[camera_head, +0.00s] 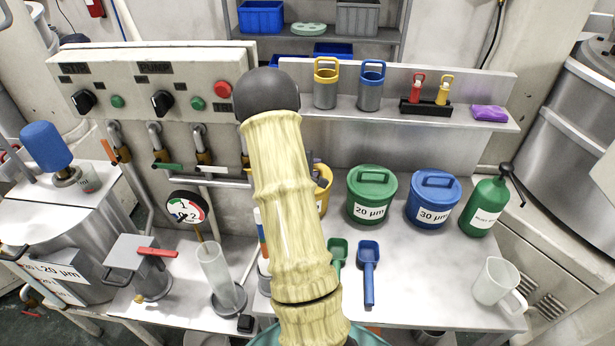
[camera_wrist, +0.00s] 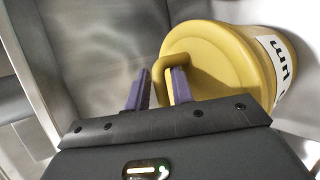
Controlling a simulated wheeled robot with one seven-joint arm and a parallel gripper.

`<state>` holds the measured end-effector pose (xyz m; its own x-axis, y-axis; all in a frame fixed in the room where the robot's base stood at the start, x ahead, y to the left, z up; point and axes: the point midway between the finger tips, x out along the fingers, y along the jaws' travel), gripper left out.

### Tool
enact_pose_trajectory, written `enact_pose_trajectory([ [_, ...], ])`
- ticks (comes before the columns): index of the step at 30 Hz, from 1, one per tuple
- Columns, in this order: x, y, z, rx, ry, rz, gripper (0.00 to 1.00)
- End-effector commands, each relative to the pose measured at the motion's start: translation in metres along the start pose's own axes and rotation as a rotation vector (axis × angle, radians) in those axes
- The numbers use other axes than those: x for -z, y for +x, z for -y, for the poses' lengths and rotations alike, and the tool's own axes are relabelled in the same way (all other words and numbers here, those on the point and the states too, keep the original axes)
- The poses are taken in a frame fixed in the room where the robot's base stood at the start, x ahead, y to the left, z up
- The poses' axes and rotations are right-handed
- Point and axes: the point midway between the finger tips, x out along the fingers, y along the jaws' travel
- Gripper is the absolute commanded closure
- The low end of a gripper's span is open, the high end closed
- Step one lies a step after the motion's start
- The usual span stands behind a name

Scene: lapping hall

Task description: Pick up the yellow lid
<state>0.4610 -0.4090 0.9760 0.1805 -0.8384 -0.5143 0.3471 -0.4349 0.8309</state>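The yellow lid (camera_wrist: 200,45) sits on a yellow tub (camera_wrist: 262,72) with a white label and has a raised loop handle (camera_wrist: 162,75). In the head view the yellow tub (camera_head: 323,190) is mostly hidden behind my arm. My gripper (camera_wrist: 158,78) is open at the lid, its two purple fingers apart. One bar of the handle shows between the fingers, nearer the right finger, which overlaps the loop. I cannot tell whether either finger touches it.
A green tub (camera_head: 372,194) and a blue tub (camera_head: 433,199) stand to the right of the yellow tub. A green bottle (camera_head: 484,207), a white jug (camera_head: 498,284) and a blue scoop (camera_head: 368,272) are on the bench. A shelf (camera_head: 390,112) with canisters runs above.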

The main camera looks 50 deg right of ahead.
Motion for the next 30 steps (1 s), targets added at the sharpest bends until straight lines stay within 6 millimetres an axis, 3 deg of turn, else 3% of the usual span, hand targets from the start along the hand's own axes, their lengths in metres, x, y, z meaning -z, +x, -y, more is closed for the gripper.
enact_pose_trajectory([
  [16, 0.0, 0.0019, 0.0, 0.0, 0.0, 0.0, 0.77],
  [20, 0.0, 0.0019, 0.0, 0.0, 0.0, 0.0, 1.0],
  [30, -0.0002, 0.0011, -0.0013, -0.001, 0.0, 0.0, 1.0],
])
